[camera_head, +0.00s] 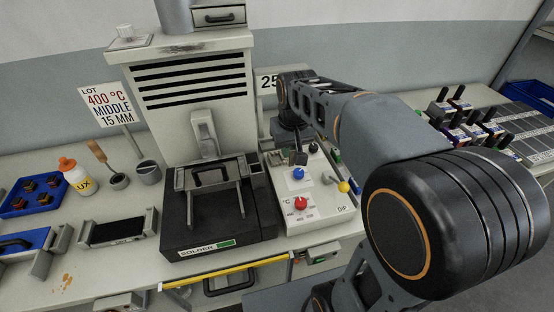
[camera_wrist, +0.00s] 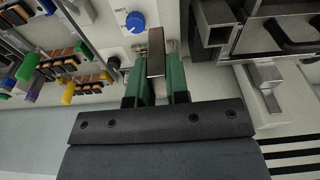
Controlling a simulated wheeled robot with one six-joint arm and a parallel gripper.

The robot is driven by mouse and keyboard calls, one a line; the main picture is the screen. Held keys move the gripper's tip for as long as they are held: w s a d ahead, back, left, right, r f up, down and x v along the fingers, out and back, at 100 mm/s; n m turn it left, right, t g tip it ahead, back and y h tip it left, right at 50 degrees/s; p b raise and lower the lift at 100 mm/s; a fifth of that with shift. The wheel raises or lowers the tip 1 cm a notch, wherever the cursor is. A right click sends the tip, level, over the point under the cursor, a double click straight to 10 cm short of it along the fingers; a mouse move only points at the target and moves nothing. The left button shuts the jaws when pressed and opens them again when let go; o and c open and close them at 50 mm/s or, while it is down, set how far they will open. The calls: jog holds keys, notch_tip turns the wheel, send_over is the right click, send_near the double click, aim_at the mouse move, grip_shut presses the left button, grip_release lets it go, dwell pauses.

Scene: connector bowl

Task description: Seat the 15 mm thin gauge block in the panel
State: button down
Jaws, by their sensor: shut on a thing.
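In the wrist view my gripper (camera_wrist: 155,88) has two green fingers shut on a thin metal gauge block (camera_wrist: 156,52). The block is a narrow brownish-grey bar that sticks out past the fingertips. Its size marking cannot be read. My gripper (camera_head: 298,157) is over the far part of this panel, small and dark there. The block's lower end and any slot under it cannot be made out.
The black solder machine (camera_head: 222,222) stands left of the panel, with a grey-framed carrier on top. A sign (camera_head: 106,104) reads "LOT 400 °C MIDDLE 15 MM". A flux bottle (camera_head: 75,176) and blue tray (camera_head: 42,193) are at left.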

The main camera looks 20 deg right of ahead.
jog(key=shift+w+f+p, duration=0.45)
jog(key=shift+w+f, duration=1.15)
jog(key=shift+w, duration=0.7)
jog(key=shift+w+f+p, duration=0.4)
jog(key=shift+w+f, duration=1.25)
jog(key=shift+w, duration=0.65)
jog(key=shift+w+f+p, duration=0.45)
jog(key=shift+w+f, duration=1.15)
jog(key=shift+w, duration=0.7)
jog(key=shift+w+f, duration=0.1)
jog(key=shift+f, duration=1.5)
jog(key=shift+f, duration=0.25)
jog(key=c, duration=1.1)
grip_release()
